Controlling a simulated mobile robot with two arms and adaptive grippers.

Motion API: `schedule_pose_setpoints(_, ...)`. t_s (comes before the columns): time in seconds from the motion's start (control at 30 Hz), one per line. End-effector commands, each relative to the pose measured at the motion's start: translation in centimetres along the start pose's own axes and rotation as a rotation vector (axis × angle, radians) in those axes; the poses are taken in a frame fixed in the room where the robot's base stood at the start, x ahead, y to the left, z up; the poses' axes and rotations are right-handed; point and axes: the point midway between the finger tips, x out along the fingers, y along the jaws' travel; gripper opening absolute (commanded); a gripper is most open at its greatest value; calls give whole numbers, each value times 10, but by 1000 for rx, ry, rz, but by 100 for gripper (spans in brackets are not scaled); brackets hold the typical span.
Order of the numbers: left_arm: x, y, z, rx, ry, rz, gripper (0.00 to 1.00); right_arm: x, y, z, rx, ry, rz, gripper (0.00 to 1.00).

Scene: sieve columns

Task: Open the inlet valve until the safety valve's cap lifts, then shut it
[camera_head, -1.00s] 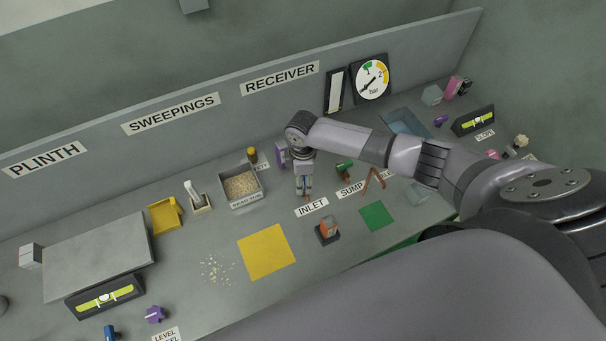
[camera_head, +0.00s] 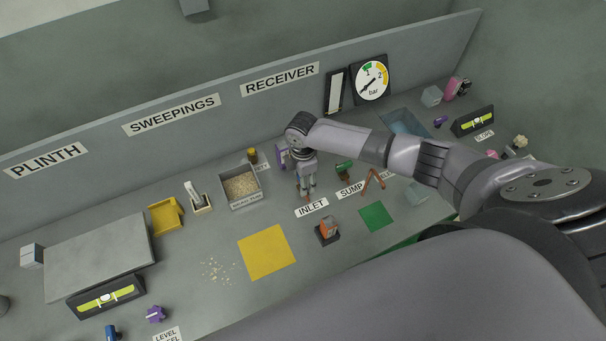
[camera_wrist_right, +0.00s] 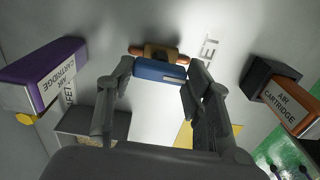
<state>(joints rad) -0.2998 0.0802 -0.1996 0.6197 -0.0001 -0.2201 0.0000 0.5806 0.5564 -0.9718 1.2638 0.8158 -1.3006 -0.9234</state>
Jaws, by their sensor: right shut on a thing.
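The inlet valve is by the INLET label, mostly hidden by my gripper in the head view. In the right wrist view it shows a brass body with copper ends (camera_wrist_right: 158,51) and a blue handle (camera_wrist_right: 160,71). My right gripper (camera_head: 306,190) is shut on the blue handle, with a finger at each end in the right wrist view (camera_wrist_right: 157,82). The safety valve's yellow cap (camera_head: 252,152) stands behind the purple cartridge (camera_head: 282,154); I cannot tell whether it is lifted. The gauge (camera_head: 372,81) needle points to the lower left. My left gripper is not in view.
A purple cartridge and an orange air cartridge (camera_head: 327,231) stand either side of the valve. A bin of grains (camera_head: 260,190) is to its left, a green valve (camera_head: 344,168) to its right. A yellow mat (camera_head: 266,252) lies in front.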

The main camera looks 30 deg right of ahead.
Motion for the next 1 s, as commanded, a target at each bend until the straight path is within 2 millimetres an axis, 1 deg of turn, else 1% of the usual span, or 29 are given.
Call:
schedule_pose_setpoints(0.1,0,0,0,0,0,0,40,0,0,-1,1,3,1,19)
schedule_pose_setpoints(0.13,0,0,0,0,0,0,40,0,0,-1,1,3,1,48)
schedule_pose_setpoints(0.4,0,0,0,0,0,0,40,0,0,-1,1,1,1,66)
schedule_pose_setpoints(0.67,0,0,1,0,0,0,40,0,0,0,1,1,0,67)
schedule_pose_setpoints(0.77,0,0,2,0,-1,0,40,-4,0,0,1,1,2,67)
schedule_pose_setpoints(0.87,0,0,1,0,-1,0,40,-15,1,0,1,2,2,67)
schedule_pose_setpoints(0.97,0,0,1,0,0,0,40,-34,1,0,0,2,4,67)
schedule_pose_setpoints(1.0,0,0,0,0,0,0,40,-43,2,0,0,2,5,67)
